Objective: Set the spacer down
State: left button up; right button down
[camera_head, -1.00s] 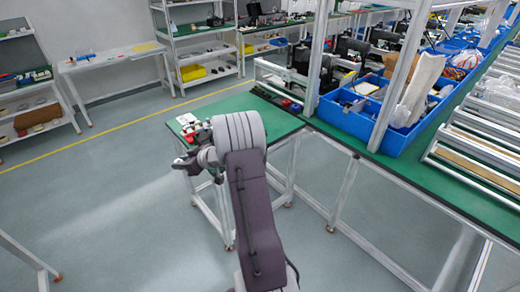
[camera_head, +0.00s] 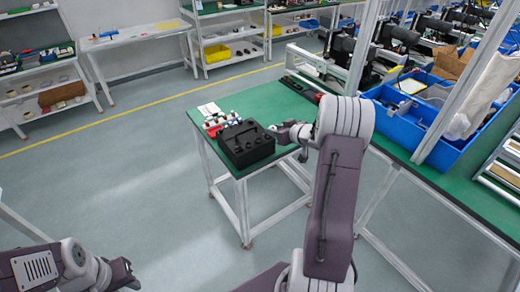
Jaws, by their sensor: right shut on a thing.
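My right gripper (camera_head: 279,131) is over the near green table (camera_head: 270,98), just right of a black box (camera_head: 247,144) with round openings in its top. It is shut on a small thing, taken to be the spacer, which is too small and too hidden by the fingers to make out. I cannot tell whether it touches the box or the table. My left gripper (camera_head: 126,274) is low at the bottom left over the floor, away from the table. Its fingers are too dark and small to read.
Small red, white and blue parts (camera_head: 222,122) and a white sheet (camera_head: 209,108) lie behind the box. A long green bench with blue bins (camera_head: 408,121) stands at the right. A dark tray (camera_head: 300,87) lies at the table's back. Open floor is at the left.

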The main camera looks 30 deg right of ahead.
jog(key=w+a+f, duration=0.3)
jog(key=w+f, duration=0.3)
jog(key=f, duration=0.2)
jog(key=shift+w+a+f, duration=0.3)
jog(key=shift+w+f, duration=0.05)
jog(key=shift+f, duration=0.05)
jog(key=shift+f+b, duration=0.55)
jog(key=shift+f, duration=0.05)
jog(key=c, duration=1.1)
grip_release()
jog(key=shift+c, duration=0.2)
jog(key=shift+r, duration=0.1)
